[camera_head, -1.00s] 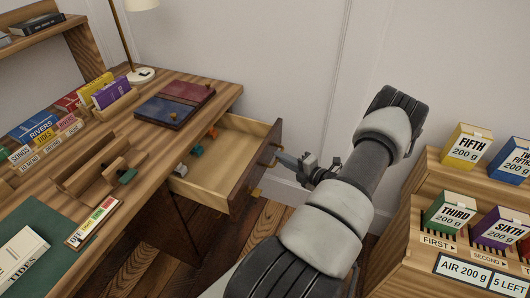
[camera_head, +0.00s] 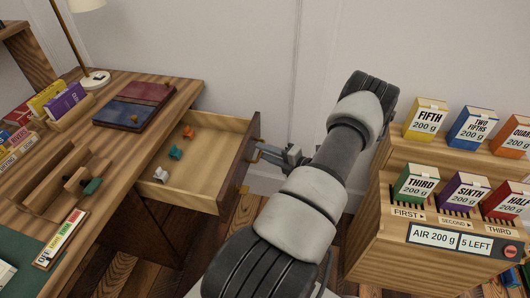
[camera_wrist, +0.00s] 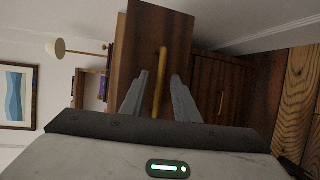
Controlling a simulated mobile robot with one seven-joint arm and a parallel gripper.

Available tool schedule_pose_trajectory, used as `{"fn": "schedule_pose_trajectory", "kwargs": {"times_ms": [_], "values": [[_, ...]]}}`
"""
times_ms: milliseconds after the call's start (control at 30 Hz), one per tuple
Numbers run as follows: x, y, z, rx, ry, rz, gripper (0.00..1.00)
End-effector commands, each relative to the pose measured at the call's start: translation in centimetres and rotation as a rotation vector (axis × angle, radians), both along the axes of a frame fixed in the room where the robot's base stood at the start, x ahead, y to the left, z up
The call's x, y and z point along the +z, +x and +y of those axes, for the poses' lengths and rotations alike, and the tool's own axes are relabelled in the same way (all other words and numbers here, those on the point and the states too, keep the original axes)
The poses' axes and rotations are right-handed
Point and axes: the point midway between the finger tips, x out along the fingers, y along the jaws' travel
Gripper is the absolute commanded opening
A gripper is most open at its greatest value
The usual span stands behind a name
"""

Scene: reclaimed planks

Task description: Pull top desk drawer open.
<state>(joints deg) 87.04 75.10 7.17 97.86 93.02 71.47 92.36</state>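The top desk drawer (camera_head: 205,185) stands well open at the right end of the wooden desk (camera_head: 185,92). Its inside shows an orange piece (camera_head: 188,131), a teal piece (camera_head: 175,152) and a white piece (camera_head: 160,174). My gripper (camera_head: 262,150) is at the outer face of the drawer front. In the wrist view, the brass bar handle (camera_wrist: 162,75) lies between the two fingers of my gripper (camera_wrist: 158,78). A gap shows between the handle and the fingers, so they look open around it.
A wooden shelf unit (camera_head: 375,225) with labelled boxes stands to the right of my arm. The wall is close behind the desk. A lamp (camera_head: 95,78), books (camera_head: 135,106) and wooden holders (camera_head: 45,190) are on the desk. Plank floor shows below the drawer.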

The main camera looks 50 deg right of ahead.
Motion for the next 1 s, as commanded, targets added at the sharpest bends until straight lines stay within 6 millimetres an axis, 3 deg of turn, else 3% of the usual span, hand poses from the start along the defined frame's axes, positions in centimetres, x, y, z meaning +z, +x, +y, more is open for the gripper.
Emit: {"fn": "schedule_pose_trajectory", "kwargs": {"times_ms": [267,433,1000], "values": [[0.0,-0.1,0.0,-0.001,0.000,0.000,0.28],[0.4,-1.5,-0.1,-0.002,0.000,0.001,0.28],[2.9,-14.2,0.0,-0.003,-0.001,0.002,0.28]]}}
